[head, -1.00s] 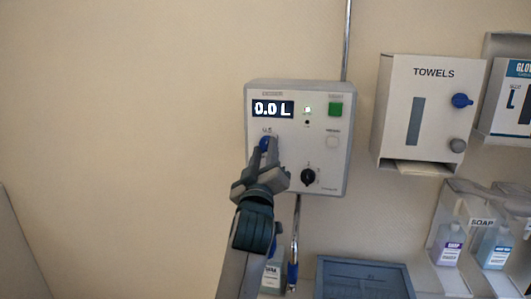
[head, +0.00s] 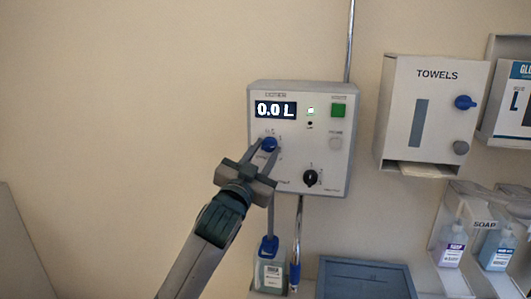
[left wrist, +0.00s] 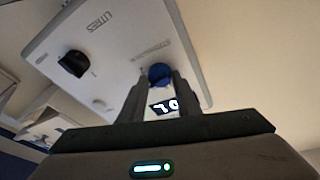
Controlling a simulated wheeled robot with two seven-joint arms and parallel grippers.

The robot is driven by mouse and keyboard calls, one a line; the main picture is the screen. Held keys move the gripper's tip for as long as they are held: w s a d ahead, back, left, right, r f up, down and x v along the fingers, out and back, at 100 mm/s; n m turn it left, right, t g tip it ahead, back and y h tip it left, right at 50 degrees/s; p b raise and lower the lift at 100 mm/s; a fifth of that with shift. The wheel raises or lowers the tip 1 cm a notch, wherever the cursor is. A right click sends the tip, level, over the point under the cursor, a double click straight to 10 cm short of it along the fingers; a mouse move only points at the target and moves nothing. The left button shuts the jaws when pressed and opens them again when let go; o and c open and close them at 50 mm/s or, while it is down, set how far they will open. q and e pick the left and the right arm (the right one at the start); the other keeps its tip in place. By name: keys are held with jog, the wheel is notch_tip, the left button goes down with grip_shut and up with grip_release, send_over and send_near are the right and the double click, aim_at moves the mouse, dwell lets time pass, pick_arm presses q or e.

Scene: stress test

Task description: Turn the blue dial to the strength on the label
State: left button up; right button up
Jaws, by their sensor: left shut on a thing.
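The blue dial (head: 269,144) is on the left of a grey dosing box (head: 318,98) on the wall. The box's display (head: 275,109) reads 0.0 L. My left gripper (head: 264,152) is shut on the blue dial, with a finger on either side. In the left wrist view the blue dial (left wrist: 159,73) shows between the fingers (left wrist: 158,92). A bottle with a blue top and a label (head: 271,277) stands below the box; its label is too small to read. The dial's exact setting is unclear. My right gripper is not in view.
The box also has a black knob (head: 311,178), a green button (head: 338,110) and a pale button (head: 335,143). A hose with a blue part (head: 295,272) hangs below. A grey tray (head: 365,266), towel dispenser (head: 430,75) and soap bottles (head: 497,257) are to the right. The left wall is bare.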

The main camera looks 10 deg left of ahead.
pick_arm(q)
jog(key=m, duration=0.2)
jog(key=m+g+h, duration=0.1)
jog(key=m, duration=0.3)
jog(key=shift+a+r+m+g+h, duration=0.25)
jog(key=shift+r+m+g+h, duration=0.05)
jog(key=shift+r+h, duration=0.1)
jog(key=shift+m+g, duration=0.5)
jog(key=shift+m, duration=1.2)
jog(key=o, duration=1)
jog(key=shift+w+f, duration=0.1)
jog(key=shift+d, duration=0.1)
